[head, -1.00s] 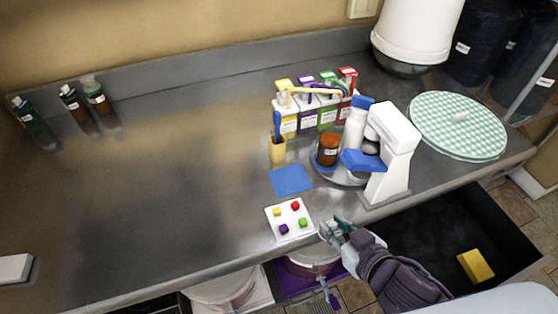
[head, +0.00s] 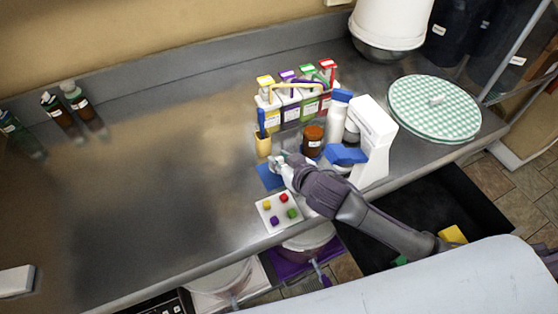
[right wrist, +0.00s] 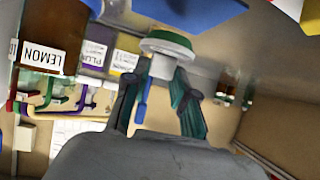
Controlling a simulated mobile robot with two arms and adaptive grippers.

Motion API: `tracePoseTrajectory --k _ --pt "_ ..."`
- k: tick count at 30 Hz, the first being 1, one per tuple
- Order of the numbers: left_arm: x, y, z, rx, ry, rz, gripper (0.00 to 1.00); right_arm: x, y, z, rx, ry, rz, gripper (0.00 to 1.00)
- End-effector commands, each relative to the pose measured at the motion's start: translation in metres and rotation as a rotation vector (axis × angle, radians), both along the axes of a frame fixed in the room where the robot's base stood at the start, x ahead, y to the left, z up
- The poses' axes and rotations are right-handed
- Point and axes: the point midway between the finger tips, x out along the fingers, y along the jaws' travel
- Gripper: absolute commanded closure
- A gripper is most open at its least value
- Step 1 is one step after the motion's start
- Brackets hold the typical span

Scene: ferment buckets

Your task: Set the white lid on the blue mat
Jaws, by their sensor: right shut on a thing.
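My right gripper (head: 281,164) reaches in over the blue mat (head: 266,178) on the counter, covering much of it in the head view. In the right wrist view the gripper (right wrist: 163,85) is shut on the white lid (right wrist: 168,64), a small round cap with a green ring around its face. The lid is close to the mat, whose blue sheet (right wrist: 190,8) shows at the top of that view. I cannot tell whether lid and mat touch. My left gripper is not in view.
A white tray with coloured cubes (head: 267,220) lies just in front of the mat. A tan cup (head: 263,145), a rack of labelled cartons (head: 291,112), a brown jar (head: 312,140) and a white-and-blue machine (head: 372,135) stand close by. The counter's left side is mostly clear.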

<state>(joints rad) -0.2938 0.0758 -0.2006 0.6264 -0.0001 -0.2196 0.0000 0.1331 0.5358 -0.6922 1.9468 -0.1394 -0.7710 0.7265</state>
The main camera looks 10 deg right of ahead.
Motion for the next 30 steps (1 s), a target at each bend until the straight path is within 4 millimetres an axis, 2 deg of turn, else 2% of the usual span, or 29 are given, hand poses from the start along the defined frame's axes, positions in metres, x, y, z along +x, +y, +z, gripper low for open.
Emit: tracePoseTrajectory --k 5,12,23,24,28,30 --pt "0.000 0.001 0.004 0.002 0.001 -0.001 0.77 0.010 0.003 -0.004 -0.001 0.002 -0.001 0.97" --pt "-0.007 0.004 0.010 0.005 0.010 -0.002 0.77 0.010 0.003 -0.034 -0.003 0.002 0.000 0.96" --pt "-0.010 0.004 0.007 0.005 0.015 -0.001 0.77 0.009 0.003 -0.039 0.000 0.001 0.000 0.96" --pt "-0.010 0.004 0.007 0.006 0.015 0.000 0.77 0.010 0.003 -0.038 0.000 0.000 0.000 0.71" --pt "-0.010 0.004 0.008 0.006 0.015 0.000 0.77 0.010 0.003 -0.038 -0.001 0.001 0.000 0.49" --pt "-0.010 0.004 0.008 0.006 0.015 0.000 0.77 0.010 0.003 -0.038 -0.001 0.001 0.000 0.49"
